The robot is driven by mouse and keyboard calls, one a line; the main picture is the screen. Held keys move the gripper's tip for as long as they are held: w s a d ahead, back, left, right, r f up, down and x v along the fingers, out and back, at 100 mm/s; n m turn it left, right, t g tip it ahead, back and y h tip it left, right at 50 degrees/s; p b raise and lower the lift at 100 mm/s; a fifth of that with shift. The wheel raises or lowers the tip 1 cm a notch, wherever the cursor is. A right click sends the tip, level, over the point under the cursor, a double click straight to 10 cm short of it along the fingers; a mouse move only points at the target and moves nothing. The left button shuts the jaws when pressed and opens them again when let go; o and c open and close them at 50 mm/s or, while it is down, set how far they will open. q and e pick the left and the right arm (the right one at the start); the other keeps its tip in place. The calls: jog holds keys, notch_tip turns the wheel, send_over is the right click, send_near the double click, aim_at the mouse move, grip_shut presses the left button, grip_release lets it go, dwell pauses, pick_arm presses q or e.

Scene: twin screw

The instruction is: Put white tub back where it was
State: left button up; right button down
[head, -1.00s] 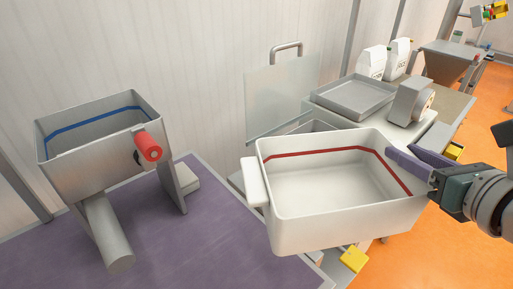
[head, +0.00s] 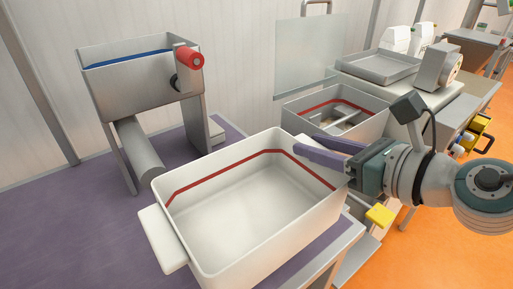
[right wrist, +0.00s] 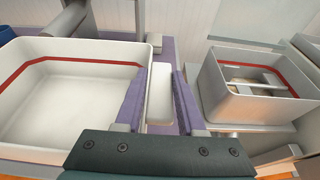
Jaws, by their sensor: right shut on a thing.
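The white tub (head: 250,205) is empty, with a red line inside, low in the middle of the head view. A white side handle (head: 160,238) sticks out at its left. My right gripper (head: 322,153) is at its right end, its purple fingers shut on the handle there. In the right wrist view the tub (right wrist: 60,105) is at left, and the handle (right wrist: 160,100) sits between the fingers. The tub is over the purple tabletop (head: 75,225); I cannot tell whether it touches it. My left gripper is out of view.
A similar red-lined tub (head: 300,108) with something inside stands behind, at right. A grey machine (head: 140,90) with a blue line and red knob (head: 190,57) stands at back left. A grey tray (head: 375,65) is at back right. The purple tabletop is clear at left.

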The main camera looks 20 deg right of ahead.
aim_at(310, 186)
notch_tip(310, 186, down, 8)
jog(key=b, duration=0.5)
jog(key=shift+r, duration=0.1)
jog(key=shift+f+b, duration=0.25)
jog(key=shift+b, duration=0.1)
jog(key=shift+f, duration=0.2)
jog(key=c, duration=0.5)
grip_release()
